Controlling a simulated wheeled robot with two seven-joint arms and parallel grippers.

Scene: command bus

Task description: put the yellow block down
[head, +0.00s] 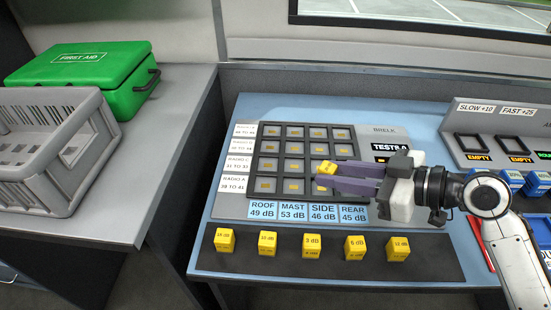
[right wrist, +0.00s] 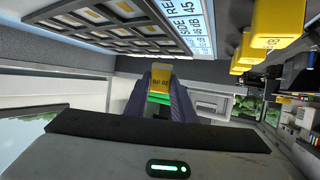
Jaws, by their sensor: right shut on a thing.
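My right gripper (head: 334,178) reaches in from the right and is shut on a small yellow block (head: 326,167), which sits at its fingertips. The held block also shows between the fingers in the right wrist view (right wrist: 161,78), with dark print too small to read surely. It is over the right part of the grid board (head: 256,160), near the SIDE and REAR columns; I cannot tell its height above the board. The fingers hide some cells. My left gripper is not in view.
Several yellow dB blocks (head: 312,246) stand in a row on the dark front strip (head: 440,268). A grey crate (head: 75,150) and a green first aid box (head: 90,72) are on the left counter. Blue blocks (head: 511,178) and a shelf with EMPTY slots (head: 475,128) are at right.

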